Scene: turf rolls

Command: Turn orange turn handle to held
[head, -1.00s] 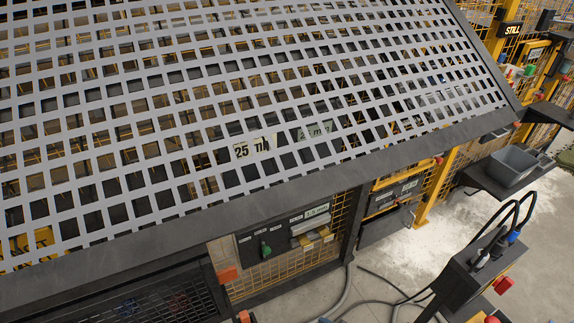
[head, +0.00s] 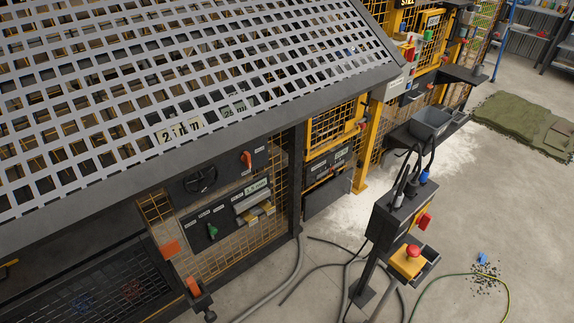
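An orange turn handle (head: 246,159) sits on a dark panel (head: 225,172) under the lower edge of the sloped perforated guard. It looks upright or slightly tilted; the small white labels around it are too small to read. A black round knob or handwheel (head: 200,179) is on the same panel to its left. Another orange part (head: 193,286) sticks up lower down at the frame's corner; I cannot tell whether it turns. Neither of my grippers is in view.
A green handle (head: 212,231) is on the panel below. A black pedestal box (head: 395,217) with a red switch (head: 425,221) and a red stop button (head: 413,251) stands to the right. Cables (head: 325,262) lie on the floor. A grey bin (head: 430,123) sits further back.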

